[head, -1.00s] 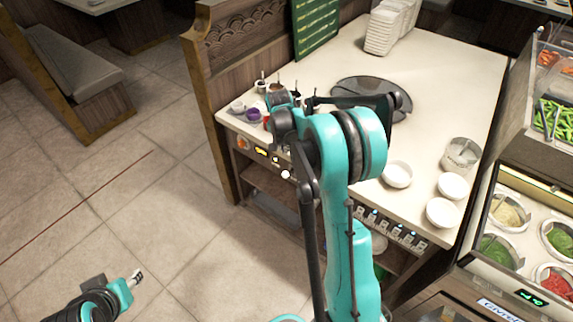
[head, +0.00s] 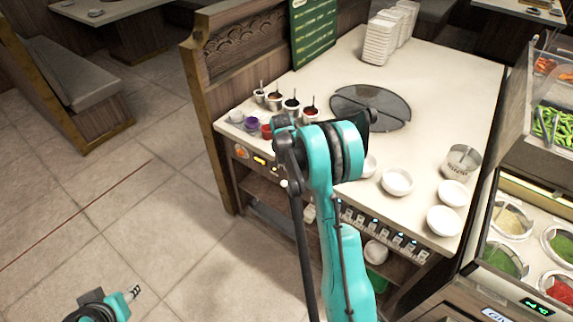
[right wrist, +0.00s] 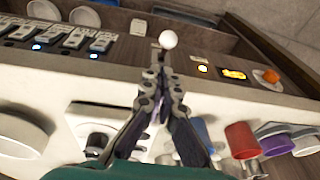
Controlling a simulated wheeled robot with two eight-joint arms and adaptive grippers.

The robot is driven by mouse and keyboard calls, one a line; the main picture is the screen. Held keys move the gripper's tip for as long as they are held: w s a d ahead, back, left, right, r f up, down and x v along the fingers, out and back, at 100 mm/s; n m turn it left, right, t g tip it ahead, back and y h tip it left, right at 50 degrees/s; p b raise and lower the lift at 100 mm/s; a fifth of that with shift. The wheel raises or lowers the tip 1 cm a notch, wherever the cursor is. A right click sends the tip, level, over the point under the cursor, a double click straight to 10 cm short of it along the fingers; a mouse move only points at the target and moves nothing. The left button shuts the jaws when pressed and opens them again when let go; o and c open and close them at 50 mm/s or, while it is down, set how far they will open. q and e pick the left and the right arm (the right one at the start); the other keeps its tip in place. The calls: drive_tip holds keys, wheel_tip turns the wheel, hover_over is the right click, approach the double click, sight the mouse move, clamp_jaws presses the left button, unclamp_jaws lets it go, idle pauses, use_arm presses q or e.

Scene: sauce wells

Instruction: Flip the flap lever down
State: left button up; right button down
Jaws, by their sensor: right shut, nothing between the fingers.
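The lever's white ball knob (right wrist: 168,40) stands out from the counter's front panel in the right wrist view. It also shows in the head view (head: 284,184), just left of my right arm. My right gripper (right wrist: 158,64) is shut and empty, its fingertips just short of the knob in the picture; I cannot tell whether they touch it. In the head view my own arm hides those fingers. My left gripper (head: 134,292) is low at the left over the floor, away from the counter; its jaw state is unclear.
An orange knob (right wrist: 271,76) and a lit yellow display (right wrist: 233,74) sit beside the lever. A row of switches (head: 385,232) runs along the panel. Sauce cups (head: 291,106), white bowls (head: 397,182) and a round dark plate (head: 352,96) are on the counter.

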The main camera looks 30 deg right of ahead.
sight(285, 182)
drive_tip(key=b+x, duration=0.1)
drive_tip(key=x, duration=0.2)
drive_tip(key=a+b+x, duration=0.1)
drive_tip(key=x, duration=0.2)
drive_tip(key=shift+a+f, duration=0.1)
drive_tip(key=shift+f, duration=0.05)
drive_tip(key=shift+a+f, duration=0.15)
drive_tip(key=shift+f, duration=0.35)
